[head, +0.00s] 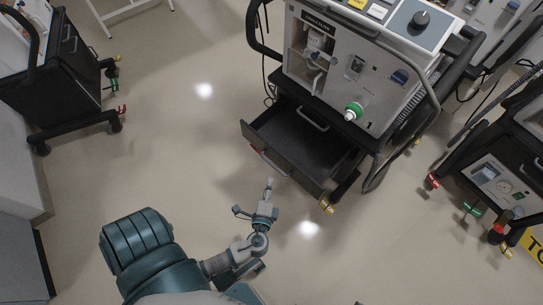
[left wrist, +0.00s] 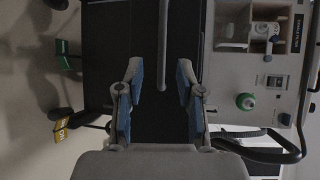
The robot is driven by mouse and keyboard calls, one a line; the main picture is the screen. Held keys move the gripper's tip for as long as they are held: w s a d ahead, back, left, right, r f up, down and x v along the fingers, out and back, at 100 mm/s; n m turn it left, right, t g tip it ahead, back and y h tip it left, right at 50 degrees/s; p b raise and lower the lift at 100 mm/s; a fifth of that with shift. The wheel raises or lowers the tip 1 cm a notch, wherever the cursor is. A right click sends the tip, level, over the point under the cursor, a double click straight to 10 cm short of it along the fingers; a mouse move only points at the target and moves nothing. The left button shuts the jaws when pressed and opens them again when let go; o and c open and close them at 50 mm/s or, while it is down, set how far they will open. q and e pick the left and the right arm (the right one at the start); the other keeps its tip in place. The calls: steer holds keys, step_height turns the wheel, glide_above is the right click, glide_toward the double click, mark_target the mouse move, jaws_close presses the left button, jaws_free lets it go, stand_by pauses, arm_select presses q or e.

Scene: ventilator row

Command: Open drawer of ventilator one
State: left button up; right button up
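Ventilator one (head: 345,75), a grey unit marked "1" with a green-and-white knob, stands on a black cart at the upper right of the head view. Its black drawer (head: 297,146) is pulled out towards me, with its empty inside showing. A grey handle bar (head: 313,118) sits on the cart front behind the open drawer. My left gripper (head: 254,197) is open and empty, just in front of the drawer front and apart from it. In the left wrist view its blue-padded fingers (left wrist: 158,95) are spread, with a grey bar (left wrist: 163,45) beyond them. My right gripper is not in view.
Another black cart (head: 65,75) with coloured casters stands at the upper left. A further ventilator cart (head: 500,180) stands at the right. The floor (head: 180,140) left of the drawer is clear.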

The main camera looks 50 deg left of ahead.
arm_select(q)
steer(key=v, duration=0.4)
stand_by(0.4)
